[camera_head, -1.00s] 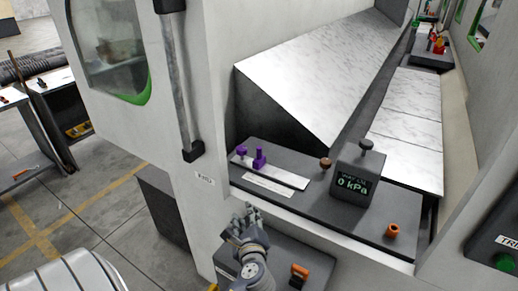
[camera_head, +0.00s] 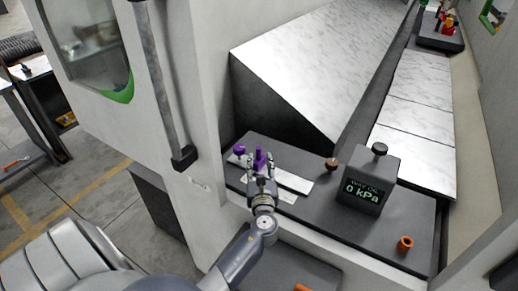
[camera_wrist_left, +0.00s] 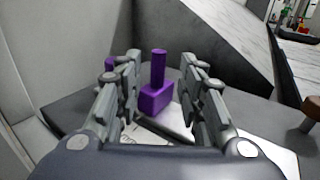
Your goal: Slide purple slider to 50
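The purple slider (camera_head: 259,156) stands on a white scale plate (camera_head: 294,182) on the dark panel. In the left wrist view the slider (camera_wrist_left: 157,92) is a purple block with an upright post. My left gripper (camera_head: 261,175) is over the plate, just in front of the slider. In the left wrist view my left gripper (camera_wrist_left: 158,90) is open, with one finger on each side of the slider and gaps to it. A second purple knob (camera_head: 239,150) stands left of the slider, partly hidden by a finger in the wrist view. The scale's numbers cannot be read. My right gripper is not in view.
A grey gauge box (camera_head: 369,181) reading 0 kPa stands right of the plate. A brown knob (camera_head: 331,164) and an orange ring (camera_head: 405,243) are on the same dark panel (camera_head: 345,222). A slanted marbled slab (camera_head: 318,70) rises behind. A vertical bar (camera_head: 166,90) hangs at left.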

